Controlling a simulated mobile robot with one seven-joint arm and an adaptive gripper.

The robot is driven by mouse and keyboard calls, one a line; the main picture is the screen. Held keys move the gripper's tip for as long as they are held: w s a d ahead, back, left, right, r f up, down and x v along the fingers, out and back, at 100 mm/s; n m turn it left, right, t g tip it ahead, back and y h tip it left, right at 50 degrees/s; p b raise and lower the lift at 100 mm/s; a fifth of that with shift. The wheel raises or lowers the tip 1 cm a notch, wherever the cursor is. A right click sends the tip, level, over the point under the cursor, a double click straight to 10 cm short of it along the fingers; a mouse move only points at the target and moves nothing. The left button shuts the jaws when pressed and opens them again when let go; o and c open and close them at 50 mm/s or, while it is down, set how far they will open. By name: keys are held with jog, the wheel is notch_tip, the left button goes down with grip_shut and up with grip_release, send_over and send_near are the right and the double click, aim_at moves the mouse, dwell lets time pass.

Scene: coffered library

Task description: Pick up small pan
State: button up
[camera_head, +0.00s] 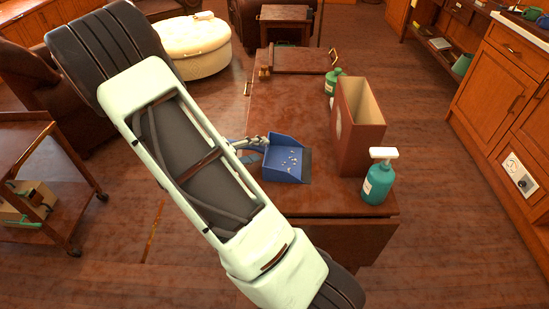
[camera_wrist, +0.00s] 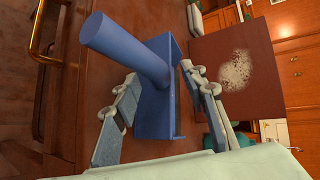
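The small pan (camera_head: 283,162) is a blue dustpan with a few pale crumbs in its tray. It sits on the brown table (camera_head: 283,112), left of a brown box. In the wrist view, the pan (camera_wrist: 157,112) lies between my fingers, with its thick round handle (camera_wrist: 125,48) pointing to the upper left. My gripper (camera_wrist: 159,74) is open, one finger on each side of the pan. I cannot tell whether either finger touches it. In the head view, my gripper (camera_head: 252,146) is at the pan's left side, and my arm hides part of that area.
An open brown box (camera_head: 360,130) stands close right of the pan. A teal pump bottle (camera_head: 378,178) stands near the table's front right corner, and a green bottle (camera_head: 332,82) stands behind the box.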

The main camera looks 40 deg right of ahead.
aim_at(257, 149)
jog(key=shift+w+d+f, duration=0.1)
jog(key=shift+d+f, duration=0.05)
jog(key=shift+d, duration=0.15)
jog(key=shift+c, duration=0.3)
grip_shut()
notch_tip(257, 149, up, 10)
jog(key=p, duration=0.3)
dwell(0.3)
